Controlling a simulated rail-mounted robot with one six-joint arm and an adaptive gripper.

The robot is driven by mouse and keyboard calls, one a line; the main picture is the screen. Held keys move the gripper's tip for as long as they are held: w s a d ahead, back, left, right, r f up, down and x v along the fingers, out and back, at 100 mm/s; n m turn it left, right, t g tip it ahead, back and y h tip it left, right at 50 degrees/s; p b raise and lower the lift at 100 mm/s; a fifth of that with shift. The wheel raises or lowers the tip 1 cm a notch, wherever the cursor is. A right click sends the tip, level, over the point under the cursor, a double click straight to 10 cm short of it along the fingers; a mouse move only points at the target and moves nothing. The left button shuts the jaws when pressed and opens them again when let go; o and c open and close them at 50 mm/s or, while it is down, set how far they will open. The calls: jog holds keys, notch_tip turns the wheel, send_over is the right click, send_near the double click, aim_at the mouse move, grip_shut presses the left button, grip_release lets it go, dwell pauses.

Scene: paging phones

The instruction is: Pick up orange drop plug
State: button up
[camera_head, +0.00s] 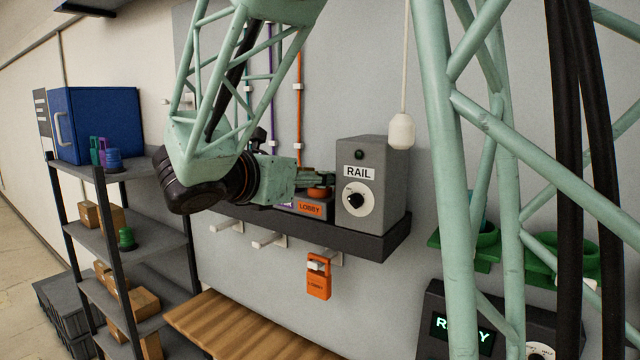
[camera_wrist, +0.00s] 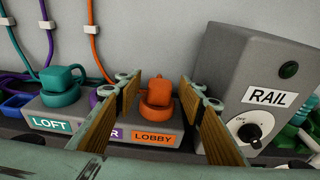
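The orange drop plug (camera_wrist: 158,93) sits in the box position labelled LOBBY (camera_wrist: 153,139) in the wrist view. It is a round ring-like body with a squarish block on top. In the head view its orange edge (camera_head: 319,193) shows just under my fingers. My gripper (camera_wrist: 157,87) is open, with one wood-faced finger on each side of the plug. I see a gap between the plug and each finger. In the head view my gripper (camera_head: 318,178) reaches in over the shelf from the left.
A grey RAIL box (camera_head: 372,185) with a dial stands close right of my gripper. A teal plug (camera_wrist: 62,85) sits at LOFT on the left. An orange tag (camera_head: 319,278) hangs on a hook below the shelf (camera_head: 375,240). A white pull cord (camera_head: 402,130) hangs nearby.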

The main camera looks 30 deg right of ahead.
jog(key=shift+w+d, duration=0.1)
jog(key=shift+d, duration=0.15)
jog(key=shift+c, duration=0.3)
jog(key=c, duration=0.9)
